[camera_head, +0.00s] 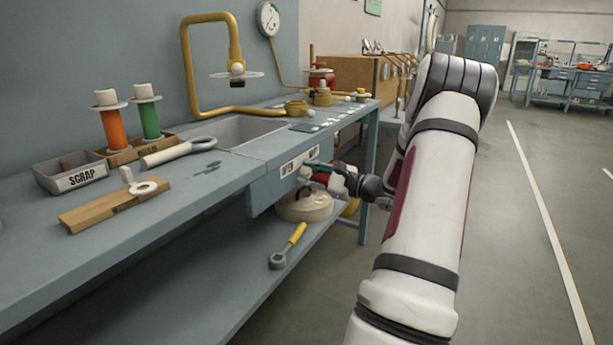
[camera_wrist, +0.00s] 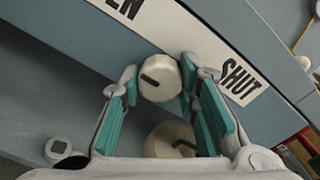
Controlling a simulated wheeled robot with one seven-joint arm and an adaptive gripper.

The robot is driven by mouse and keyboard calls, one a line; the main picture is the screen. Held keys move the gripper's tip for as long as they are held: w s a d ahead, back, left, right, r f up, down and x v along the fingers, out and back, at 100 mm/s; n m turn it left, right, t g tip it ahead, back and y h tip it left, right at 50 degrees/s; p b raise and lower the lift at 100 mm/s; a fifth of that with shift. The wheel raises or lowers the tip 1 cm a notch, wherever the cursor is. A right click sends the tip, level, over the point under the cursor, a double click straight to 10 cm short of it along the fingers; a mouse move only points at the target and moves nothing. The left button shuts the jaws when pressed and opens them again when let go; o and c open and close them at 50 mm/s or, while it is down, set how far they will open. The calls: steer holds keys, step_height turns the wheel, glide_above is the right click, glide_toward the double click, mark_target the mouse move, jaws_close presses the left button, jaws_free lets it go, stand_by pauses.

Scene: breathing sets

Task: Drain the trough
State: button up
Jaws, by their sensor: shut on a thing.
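The trough (camera_head: 238,131) is a grey basin sunk into the blue-grey bench; its bottom is mostly hidden. Below its front edge, a panel (camera_head: 272,186) carries a white OPEN/SHUT label, which also shows in the wrist view (camera_wrist: 240,80). A round cream knob (camera_wrist: 160,88) with a short black mark sits on this panel, between the two words. The mark lies on the knob's left part in the wrist view. My gripper (camera_head: 317,170) is shut on the knob, with teal-padded fingers on either side in the wrist view (camera_wrist: 158,74). In the head view the gripper hides the knob.
A cream round vessel (camera_head: 305,207) and a yellow-handled tool (camera_head: 289,245) are on the lower shelf. A yellow pipe (camera_head: 190,75) arches over the trough. A SCRAP box (camera_head: 72,178), orange spool (camera_head: 113,130) and green spool (camera_head: 148,118) stand at left. The floor at right is open.

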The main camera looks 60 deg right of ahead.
steer(key=o, duration=1.2)
steer(key=shift+c, duration=0.2)
steer(key=s, duration=1.2)
steer(key=shift+d, duration=0.45)
steer(key=shift+s, duration=0.1)
